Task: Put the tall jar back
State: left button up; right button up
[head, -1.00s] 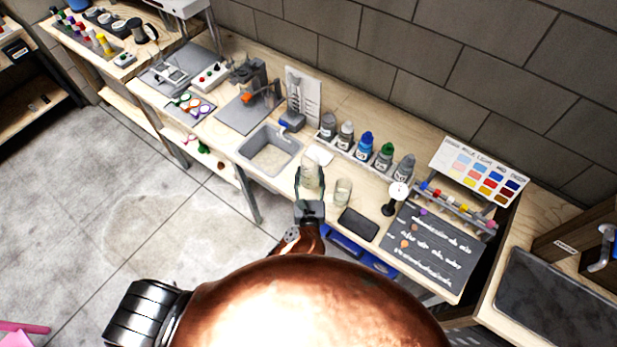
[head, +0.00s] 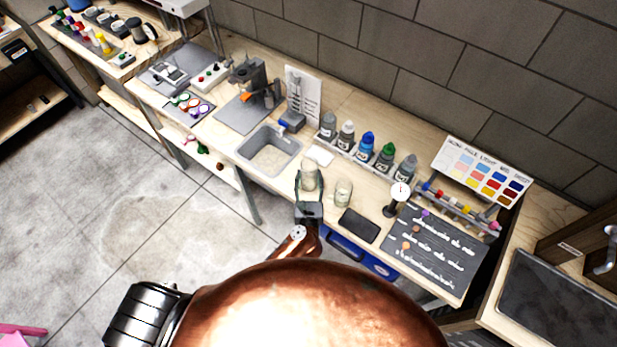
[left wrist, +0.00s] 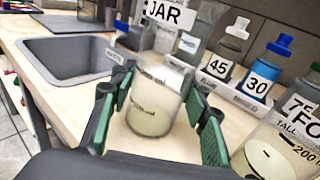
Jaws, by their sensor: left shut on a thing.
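My left gripper (head: 309,192) is shut on a clear glass jar (head: 309,176) with pale contents, at the bench's front edge right of the sink. In the left wrist view the green-padded fingers (left wrist: 152,118) stand on both sides of this jar (left wrist: 155,98); its markings are blurred. A second glass jar (head: 343,191) stands just right of it, apart from the gripper. In the left wrist view this second jar (left wrist: 275,155) is cut off by the edge and shows the words "TALL" and "200". A "JAR" sign (left wrist: 168,14) is behind the held jar. My right gripper is not in view.
A grey sink (head: 268,151) lies left of the held jar. A rack of dropper bottles (head: 366,146) stands behind. A black pad (head: 359,225) and a small dial stand (head: 396,200) are to the right. Bare wood shows between the jars and rack.

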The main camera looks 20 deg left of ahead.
pick_arm(q)
jog(key=o, duration=1.6)
jog(key=v, duration=1.2)
jog(key=shift+b, duration=0.35)
jog(key=shift+r, duration=0.1)
